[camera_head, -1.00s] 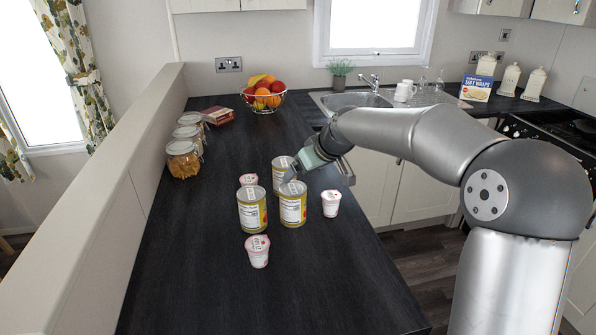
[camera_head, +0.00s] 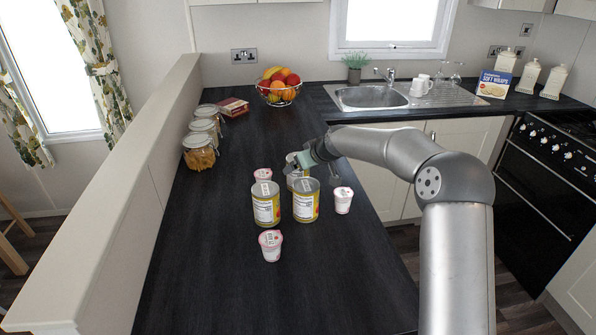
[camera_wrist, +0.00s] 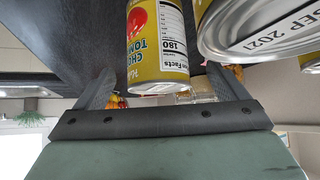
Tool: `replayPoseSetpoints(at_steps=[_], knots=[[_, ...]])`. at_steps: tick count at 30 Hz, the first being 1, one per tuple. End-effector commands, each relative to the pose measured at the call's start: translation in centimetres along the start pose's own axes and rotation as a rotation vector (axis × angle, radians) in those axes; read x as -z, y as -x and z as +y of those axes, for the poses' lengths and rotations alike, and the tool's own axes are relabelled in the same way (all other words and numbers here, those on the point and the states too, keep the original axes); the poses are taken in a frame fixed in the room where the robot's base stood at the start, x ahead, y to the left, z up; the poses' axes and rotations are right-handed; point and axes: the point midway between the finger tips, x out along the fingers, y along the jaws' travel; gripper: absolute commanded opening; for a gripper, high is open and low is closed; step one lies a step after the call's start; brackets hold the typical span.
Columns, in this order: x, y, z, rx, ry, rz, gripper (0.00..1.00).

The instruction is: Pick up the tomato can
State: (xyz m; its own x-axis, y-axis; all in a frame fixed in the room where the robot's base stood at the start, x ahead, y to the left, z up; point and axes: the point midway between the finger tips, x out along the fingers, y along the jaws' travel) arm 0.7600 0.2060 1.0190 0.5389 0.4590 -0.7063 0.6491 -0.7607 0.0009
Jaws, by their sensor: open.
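Three yellow-labelled cans with silver tops stand in a cluster on the dark counter: a front left can (camera_head: 266,206), a front right can (camera_head: 306,203) and a back can (camera_head: 292,181), partly hidden. In the wrist view, a can labelled with tomato print (camera_wrist: 160,45) appears between my finger lines, and a second can (camera_wrist: 262,25), its end stamped SEP 2021, looms close at the right. My gripper (camera_head: 303,161) is open, at the upper right of the back can. Its fingers also show in the wrist view (camera_wrist: 160,85). I cannot tell whether they touch a can.
Small pink-lidded cups stand close around the cans: one behind (camera_head: 262,175), one right (camera_head: 343,203) and one in front (camera_head: 270,247). Several glass jars (camera_head: 199,152) line the left wall. A fruit bowl (camera_head: 278,92) stands behind.

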Motion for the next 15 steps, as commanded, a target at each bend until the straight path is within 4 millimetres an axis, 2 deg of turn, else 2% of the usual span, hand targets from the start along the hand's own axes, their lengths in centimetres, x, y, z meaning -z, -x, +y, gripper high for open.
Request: replayPoseSetpoints(at_steps=[9,15], knots=[[0.2,-4.3,0.2,0.002,-0.001,0.000,0.93],[0.1,-5.0,0.3,0.001,0.000,0.001,0.93]])
